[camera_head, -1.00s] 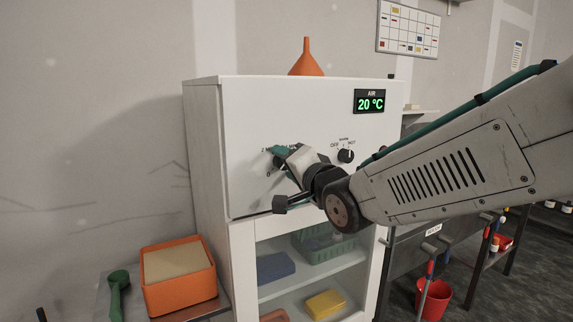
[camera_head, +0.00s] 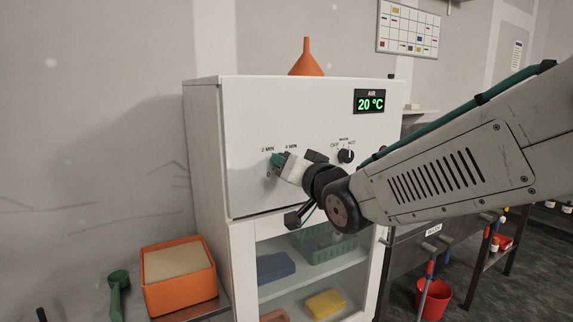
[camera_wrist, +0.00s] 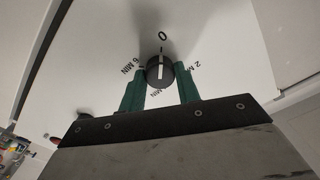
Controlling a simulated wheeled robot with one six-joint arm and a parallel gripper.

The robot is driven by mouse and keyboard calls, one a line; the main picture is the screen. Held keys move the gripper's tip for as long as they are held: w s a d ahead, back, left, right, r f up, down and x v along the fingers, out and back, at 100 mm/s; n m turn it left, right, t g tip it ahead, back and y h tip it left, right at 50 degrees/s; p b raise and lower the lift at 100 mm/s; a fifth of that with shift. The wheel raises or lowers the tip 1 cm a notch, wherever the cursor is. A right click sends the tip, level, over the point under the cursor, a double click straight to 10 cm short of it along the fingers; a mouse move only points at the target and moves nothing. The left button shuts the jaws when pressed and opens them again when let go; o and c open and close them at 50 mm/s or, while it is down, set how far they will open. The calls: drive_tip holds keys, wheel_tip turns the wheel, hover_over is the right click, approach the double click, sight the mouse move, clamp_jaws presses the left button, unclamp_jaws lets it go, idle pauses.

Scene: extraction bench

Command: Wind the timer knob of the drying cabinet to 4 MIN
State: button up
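The white drying cabinet (camera_head: 250,115) stands in the middle of the head view. Its round dark timer knob (camera_wrist: 160,70) has a white stripe and sits between the two green fingers of my gripper (camera_wrist: 160,74) in the wrist view. The fingers appear closed on its sides. The stripe runs roughly along the line from 0 to the label at the bottom, where only "MIN" reads clearly. 6 MIN is at left, 2 MIN at right. In the head view my gripper (camera_head: 278,160) hides the knob; the 2 MIN and 4 MIN labels show above it.
A second dark knob (camera_head: 345,156) sits right of my gripper, below the display (camera_head: 370,102) reading 20 °C. An orange funnel (camera_head: 306,60) stands on the cabinet. An orange box (camera_head: 180,294) is at lower left, and a red bucket (camera_head: 434,298) is at lower right.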

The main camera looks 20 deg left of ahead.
drive_tip(key=m, duration=2.6)
drive_tip(key=o, duration=1)
